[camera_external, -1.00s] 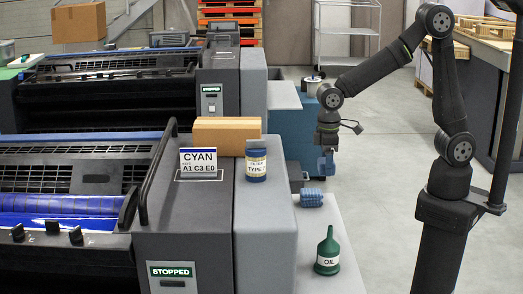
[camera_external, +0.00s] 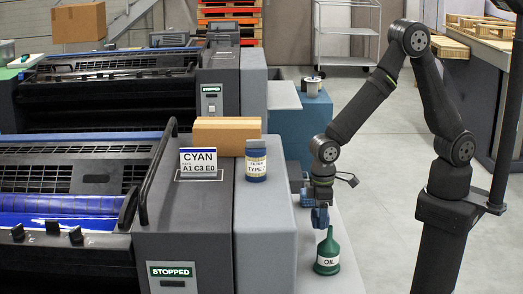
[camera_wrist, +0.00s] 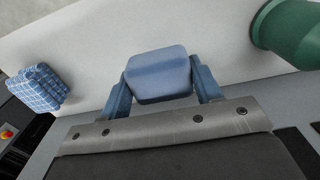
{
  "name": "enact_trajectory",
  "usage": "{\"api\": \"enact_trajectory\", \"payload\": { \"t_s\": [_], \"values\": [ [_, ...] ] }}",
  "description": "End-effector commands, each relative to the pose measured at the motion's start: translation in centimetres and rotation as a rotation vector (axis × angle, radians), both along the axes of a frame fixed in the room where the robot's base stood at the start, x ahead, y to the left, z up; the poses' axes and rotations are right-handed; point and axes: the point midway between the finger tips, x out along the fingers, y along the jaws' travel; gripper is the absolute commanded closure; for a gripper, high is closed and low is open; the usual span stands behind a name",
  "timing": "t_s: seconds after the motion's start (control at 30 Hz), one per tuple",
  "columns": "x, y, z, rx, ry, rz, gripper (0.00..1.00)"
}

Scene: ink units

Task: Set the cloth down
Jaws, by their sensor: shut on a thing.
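My gripper (camera_external: 320,214) is low over the pale side table (camera_external: 346,240), beside the green oil can. In the wrist view its two blue fingers (camera_wrist: 160,80) are shut on a plain blue, pad-like folded cloth (camera_wrist: 158,72). The cloth's underside is hidden, so I cannot tell whether it touches the table. In the outside view the cloth is hard to tell from the blue fingers.
The green oil can (camera_external: 327,252) stands close in front of my gripper; it also shows in the wrist view (camera_wrist: 290,32). A blue checked bundle (camera_wrist: 38,90) lies on the table at left. The grey press housing (camera_external: 264,225) borders the table.

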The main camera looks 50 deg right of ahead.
Motion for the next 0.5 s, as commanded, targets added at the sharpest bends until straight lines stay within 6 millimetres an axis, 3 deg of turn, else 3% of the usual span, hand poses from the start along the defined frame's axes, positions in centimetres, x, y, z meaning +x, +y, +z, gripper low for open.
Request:
{"api": "enact_trajectory", "payload": {
  "t_s": [0.17,0.4,0.5],
  "values": [
    [-0.4,0.6,-0.8,-0.002,0.001,0.000,0.63],
    [-0.4,0.5,-4.0,-0.004,0.002,0.000,0.63],
    [-0.3,0.6,-4.4,0.000,0.000,0.000,0.63]
  ]
}}
